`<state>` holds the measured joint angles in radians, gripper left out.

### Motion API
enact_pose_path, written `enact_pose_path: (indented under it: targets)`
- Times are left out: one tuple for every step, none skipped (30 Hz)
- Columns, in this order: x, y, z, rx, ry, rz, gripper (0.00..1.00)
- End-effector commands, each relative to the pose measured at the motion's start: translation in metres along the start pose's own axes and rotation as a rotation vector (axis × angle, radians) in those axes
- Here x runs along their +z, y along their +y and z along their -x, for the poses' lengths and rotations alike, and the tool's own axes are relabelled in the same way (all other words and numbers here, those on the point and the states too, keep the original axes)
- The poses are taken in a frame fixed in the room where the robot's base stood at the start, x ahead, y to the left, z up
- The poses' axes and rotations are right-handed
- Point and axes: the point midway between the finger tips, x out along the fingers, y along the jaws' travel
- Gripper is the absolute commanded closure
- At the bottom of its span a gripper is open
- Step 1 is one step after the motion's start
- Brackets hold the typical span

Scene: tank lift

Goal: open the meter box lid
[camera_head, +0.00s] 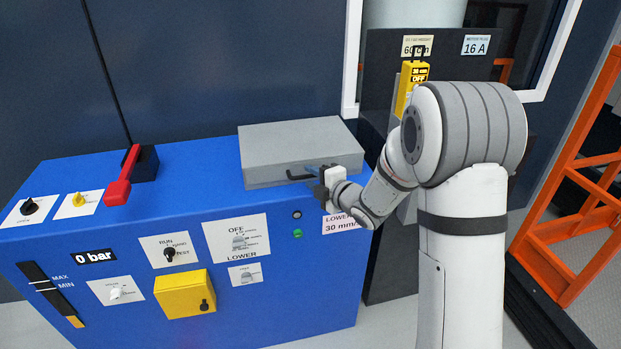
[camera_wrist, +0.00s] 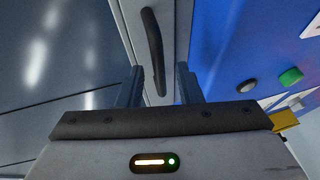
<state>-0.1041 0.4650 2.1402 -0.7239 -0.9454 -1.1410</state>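The meter box is a grey box (camera_head: 300,150) on top of the blue cabinet, and its lid is closed. A dark bar handle (camera_head: 298,177) is on its front face. My gripper (camera_head: 318,182) is at the right end of this handle. In the wrist view the black handle (camera_wrist: 153,45) runs up the grey face, and its lower end lies between the two fingers of my gripper (camera_wrist: 160,82). The fingers are apart, with gaps showing on both sides of the handle. I cannot tell how deep the handle sits between them.
The blue cabinet (camera_head: 200,215) carries knobs, a red lever (camera_head: 122,180) and a yellow box (camera_head: 184,294). A green button (camera_head: 298,233) is just below my gripper. A dark panel with a yellow device (camera_head: 408,85) stands behind my arm. An orange frame (camera_head: 570,200) is at right.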

Motion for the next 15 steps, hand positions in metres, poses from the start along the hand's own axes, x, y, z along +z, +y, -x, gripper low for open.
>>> enact_pose_path:
  targets:
    - [-0.0001, -0.0003, -0.0019, -0.001, 0.000, 0.000, 0.68]
    - [0.0000, -0.0004, -0.0023, -0.001, 0.000, 0.000, 0.68]
    - [0.0001, -0.0004, -0.0025, -0.001, -0.001, -0.001, 0.68]
    - [0.0002, -0.0004, -0.0025, -0.001, -0.001, -0.001, 0.68]
    - [0.0003, -0.0004, -0.0024, -0.001, -0.001, -0.001, 0.68]
    - [0.0003, -0.0004, -0.0023, -0.001, -0.001, -0.001, 0.68]
    - [0.0004, -0.0004, -0.0022, -0.001, -0.001, -0.001, 0.68]
    - [0.0005, -0.0004, -0.0022, -0.001, -0.001, -0.001, 0.68]
    - [0.0005, -0.0003, -0.0021, -0.001, -0.001, -0.001, 0.70]
    - [0.0006, -0.0003, -0.0020, -0.001, -0.002, -0.001, 0.73]
    - [0.0006, -0.0003, -0.0020, -0.001, -0.002, -0.001, 0.75]
    - [0.0007, -0.0003, -0.0019, -0.001, -0.002, -0.001, 0.78]
    - [0.0007, -0.0003, -0.0019, -0.001, -0.002, -0.001, 0.81]
    - [0.0008, -0.0003, -0.0019, -0.001, -0.002, -0.001, 0.83]
    - [0.0008, -0.0003, -0.0018, -0.001, -0.002, -0.001, 0.86]
